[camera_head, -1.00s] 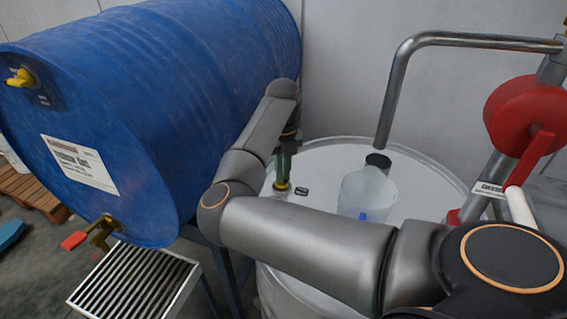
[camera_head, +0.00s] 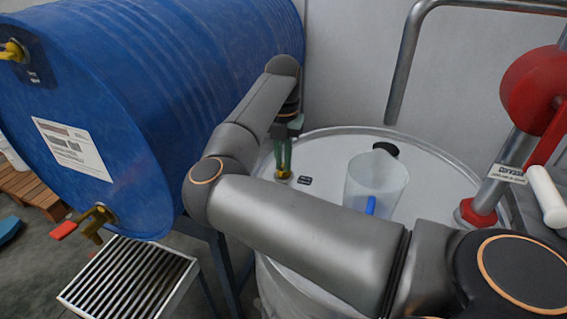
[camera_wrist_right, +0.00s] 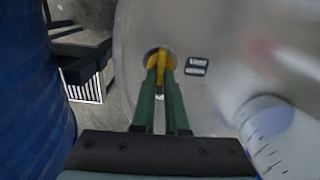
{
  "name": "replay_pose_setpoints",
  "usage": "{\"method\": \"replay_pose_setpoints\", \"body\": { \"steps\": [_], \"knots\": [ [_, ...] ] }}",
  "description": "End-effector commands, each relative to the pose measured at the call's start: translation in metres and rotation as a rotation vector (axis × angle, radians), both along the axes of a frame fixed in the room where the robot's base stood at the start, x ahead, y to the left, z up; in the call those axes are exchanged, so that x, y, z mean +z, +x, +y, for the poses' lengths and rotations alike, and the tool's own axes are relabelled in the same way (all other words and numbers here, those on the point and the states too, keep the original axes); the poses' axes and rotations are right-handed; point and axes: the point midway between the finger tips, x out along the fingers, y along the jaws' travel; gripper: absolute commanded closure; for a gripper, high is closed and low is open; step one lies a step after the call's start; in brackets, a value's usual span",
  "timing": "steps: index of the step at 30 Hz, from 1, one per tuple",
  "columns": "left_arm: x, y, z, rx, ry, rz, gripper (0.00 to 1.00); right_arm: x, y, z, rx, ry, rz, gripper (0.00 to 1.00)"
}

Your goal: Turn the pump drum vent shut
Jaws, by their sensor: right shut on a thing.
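The pump drum (camera_head: 330,138) is the pale grey drum standing upright at the centre. Its vent is a small yellow handle (camera_wrist_right: 160,65) on the lid, near the rim; it also shows in the head view (camera_head: 283,176). My right gripper (camera_wrist_right: 161,80) reaches down to the vent from above. Its green fingers are shut on the yellow handle and hide part of it. The fingers also show in the head view (camera_head: 283,160). A small dark label (camera_wrist_right: 197,66) lies beside the vent. My left gripper is not in view.
A large blue drum (camera_head: 190,85) lies on its side at the left, close to my right arm. A translucent jug (camera_head: 372,185) stands on the lid. The red pump (camera_head: 532,90) and its bent pipe (camera_head: 408,65) rise at the right. A slatted grate (camera_head: 130,278) is at lower left.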

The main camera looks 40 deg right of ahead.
Motion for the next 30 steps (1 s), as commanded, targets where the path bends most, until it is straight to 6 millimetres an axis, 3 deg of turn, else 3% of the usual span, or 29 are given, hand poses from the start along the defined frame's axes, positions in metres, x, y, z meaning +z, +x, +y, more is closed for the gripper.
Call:
{"method": "replay_pose_setpoints", "body": {
  "steps": [20, 21, 28, 30],
  "knots": [
    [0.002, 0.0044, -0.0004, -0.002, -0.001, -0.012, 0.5, 0.0012, 0.0007, -0.0005, -0.057, -0.002, -0.002, 1.0],
    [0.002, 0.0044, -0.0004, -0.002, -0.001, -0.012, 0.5, 0.0013, 0.0007, -0.0005, -0.057, -0.002, -0.002, 0.84],
    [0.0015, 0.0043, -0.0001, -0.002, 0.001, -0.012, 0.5, 0.0007, 0.0005, -0.0003, -0.056, -0.001, -0.002, 0.59],
    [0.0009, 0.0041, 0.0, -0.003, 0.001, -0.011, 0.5, 0.0005, 0.0005, -0.0002, -0.056, -0.002, -0.001, 0.59]
  ]
}}
